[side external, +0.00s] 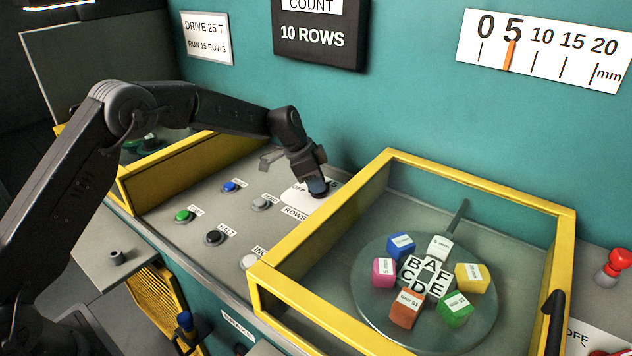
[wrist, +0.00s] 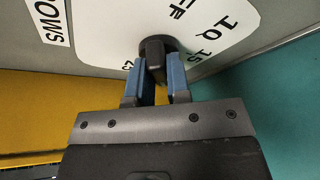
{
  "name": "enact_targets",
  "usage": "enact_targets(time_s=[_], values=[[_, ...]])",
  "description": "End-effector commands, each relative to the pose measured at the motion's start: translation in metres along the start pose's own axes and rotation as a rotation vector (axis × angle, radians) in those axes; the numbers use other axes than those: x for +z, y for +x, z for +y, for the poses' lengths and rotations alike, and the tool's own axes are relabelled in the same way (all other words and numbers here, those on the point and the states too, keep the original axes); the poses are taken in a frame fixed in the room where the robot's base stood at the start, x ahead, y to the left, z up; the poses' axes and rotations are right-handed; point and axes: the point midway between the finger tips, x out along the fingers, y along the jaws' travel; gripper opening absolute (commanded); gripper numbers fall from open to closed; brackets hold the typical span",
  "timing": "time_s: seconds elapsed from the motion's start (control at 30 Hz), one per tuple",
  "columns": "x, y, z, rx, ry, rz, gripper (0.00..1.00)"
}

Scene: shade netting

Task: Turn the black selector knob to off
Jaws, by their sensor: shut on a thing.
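The black selector knob (wrist: 154,54) sits on a white dial plate (wrist: 100,30) with printed markings, partly readable as "FF", "10" and "15". My gripper (wrist: 160,72) has its two blue fingers on either side of the knob and is shut on it. In the side external view my gripper (side external: 317,188) reaches down onto the white plate (side external: 298,200) at the back of the grey panel, and it hides most of the knob there. The knob's pointing direction is not clear to me.
A yellow-framed clear box (side external: 420,170) over a turntable of coloured blocks stands close right of my gripper. Blue (side external: 229,186), grey (side external: 260,204), green (side external: 184,216), black (side external: 214,238) and white (side external: 250,261) buttons lie left and front. The teal wall (side external: 400,100) rises behind.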

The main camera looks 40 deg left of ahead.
Motion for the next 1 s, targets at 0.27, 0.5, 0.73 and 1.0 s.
enact_targets(time_s=[0.27,0.5,0.73,1.0], values=[[0.0007,0.0007,0.0003,-0.003,-0.009,-0.002,0.0],[0.0005,0.0007,0.0011,-0.036,-0.087,-0.003,0.0],[0.0004,0.0011,0.0025,-0.104,-0.249,-0.004,0.0],[0.0002,0.0022,0.0042,-0.201,-0.482,-0.005,0.0]])
